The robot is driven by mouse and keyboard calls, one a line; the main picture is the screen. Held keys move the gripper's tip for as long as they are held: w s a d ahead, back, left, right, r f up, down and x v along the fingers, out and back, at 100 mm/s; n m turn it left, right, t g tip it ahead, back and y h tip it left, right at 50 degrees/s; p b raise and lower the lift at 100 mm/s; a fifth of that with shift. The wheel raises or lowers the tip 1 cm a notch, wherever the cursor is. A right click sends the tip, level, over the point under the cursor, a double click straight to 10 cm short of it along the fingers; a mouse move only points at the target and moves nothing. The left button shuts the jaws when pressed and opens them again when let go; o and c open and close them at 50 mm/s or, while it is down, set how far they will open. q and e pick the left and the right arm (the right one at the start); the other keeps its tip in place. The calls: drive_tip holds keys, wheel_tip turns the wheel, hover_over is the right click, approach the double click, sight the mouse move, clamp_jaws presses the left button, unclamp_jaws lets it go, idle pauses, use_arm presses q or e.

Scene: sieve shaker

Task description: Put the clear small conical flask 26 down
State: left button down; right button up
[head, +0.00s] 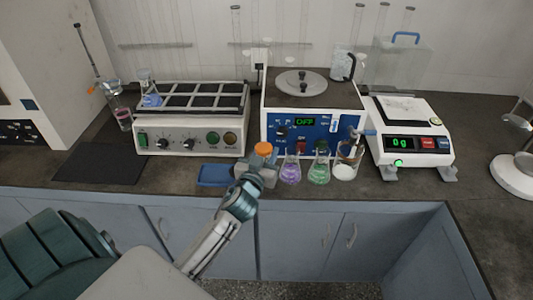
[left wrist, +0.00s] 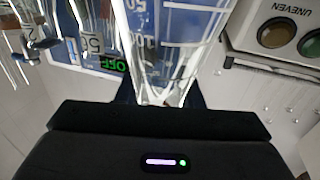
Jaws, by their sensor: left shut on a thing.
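The clear small conical flask (left wrist: 172,45) shows large in the left wrist view, with printed graduation marks and see-through glass. My left gripper (left wrist: 160,98) is shut on it. In the head view my left gripper (head: 262,172) is at the front of the bench, before the shaker's left front corner, and mostly hides the flask. An orange cap-like top (head: 263,149) shows just above the gripper; I cannot tell whether it belongs to the held flask. Whether the flask's base touches the bench is hidden. My right gripper is not in view.
A purple flask (head: 290,172), a green flask (head: 319,172) and a glass vessel with white contents (head: 346,167) stand close on the right. A blue tray (head: 215,175) lies left. Behind are the shaker (head: 350,100), a heating block (head: 190,128) and a balance (head: 410,155).

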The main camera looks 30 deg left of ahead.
use_arm(q)
drive_tip(key=shift+w+a+f, duration=0.35)
drive_tip(key=shift+w+f, duration=0.2)
drive_tip(key=shift+f, duration=0.3)
drive_tip(key=shift+w+a+f, duration=0.3)
drive_tip(key=shift+w+f, duration=0.25)
drive_tip(key=shift+f, duration=0.3)
drive_tip(key=shift+f, duration=0.1)
drive_tip(key=c, duration=1)
unclamp_jaws()
drive_tip(key=shift+o, duration=0.2)
